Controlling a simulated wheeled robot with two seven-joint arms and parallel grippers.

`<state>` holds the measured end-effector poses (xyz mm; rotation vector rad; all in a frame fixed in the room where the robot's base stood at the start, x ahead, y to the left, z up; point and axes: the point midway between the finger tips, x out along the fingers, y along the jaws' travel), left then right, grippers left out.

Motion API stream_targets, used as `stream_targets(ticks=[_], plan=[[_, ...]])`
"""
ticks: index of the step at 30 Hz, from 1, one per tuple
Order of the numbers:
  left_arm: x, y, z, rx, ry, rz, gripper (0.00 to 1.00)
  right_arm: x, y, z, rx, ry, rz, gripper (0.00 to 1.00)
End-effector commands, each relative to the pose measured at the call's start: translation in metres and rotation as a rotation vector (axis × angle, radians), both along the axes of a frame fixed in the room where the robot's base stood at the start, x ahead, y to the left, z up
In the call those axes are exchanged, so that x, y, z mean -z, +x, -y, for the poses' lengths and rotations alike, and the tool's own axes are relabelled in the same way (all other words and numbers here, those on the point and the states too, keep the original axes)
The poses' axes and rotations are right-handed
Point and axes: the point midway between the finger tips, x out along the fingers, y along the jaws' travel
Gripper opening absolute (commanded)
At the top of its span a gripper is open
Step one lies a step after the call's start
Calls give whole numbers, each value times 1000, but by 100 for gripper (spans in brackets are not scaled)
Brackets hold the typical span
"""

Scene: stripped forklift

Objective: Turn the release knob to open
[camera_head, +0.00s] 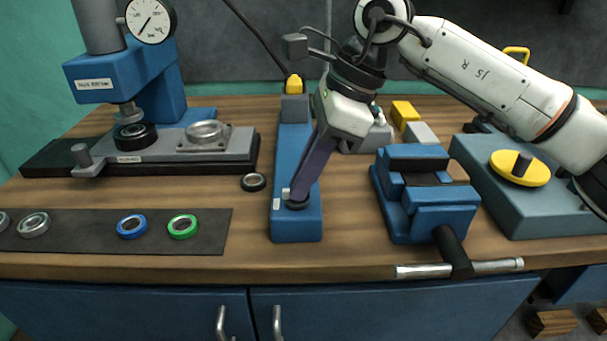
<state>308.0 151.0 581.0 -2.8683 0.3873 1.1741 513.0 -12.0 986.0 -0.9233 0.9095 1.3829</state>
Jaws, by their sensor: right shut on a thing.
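A long blue hand pump body (283,226) lies on the wooden bench, with a yellow fitting (294,84) at its far end. The release knob (297,206) is a small dark round piece on its near end, mostly covered by my gripper. My right gripper (299,191) reaches down from the upper right, tilted, with its dark fingers shut on the knob. A small light metal piece (285,194) shows just left of the fingertips. How far the knob is turned cannot be told. My left gripper is out of view.
A blue press (135,80) with a dial gauge (150,19) stands at the left. A dark mat (80,237) holds several rings, and a loose black ring (253,182) lies beside the pump. A blue vise (443,210) and a grey-blue unit with a yellow wheel (520,169) stand right.

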Motion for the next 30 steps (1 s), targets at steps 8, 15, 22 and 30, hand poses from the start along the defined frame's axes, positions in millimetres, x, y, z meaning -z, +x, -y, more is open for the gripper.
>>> stream_targets(ticks=[8,15,22,30], plan=[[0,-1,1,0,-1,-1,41,1,0,0,-2,-3,0,27],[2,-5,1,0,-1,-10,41,0,0,0,-1,-1,0,27],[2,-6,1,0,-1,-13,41,-18,1,7,2,0,4,27],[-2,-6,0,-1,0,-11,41,-68,1,28,2,-1,1,27]])
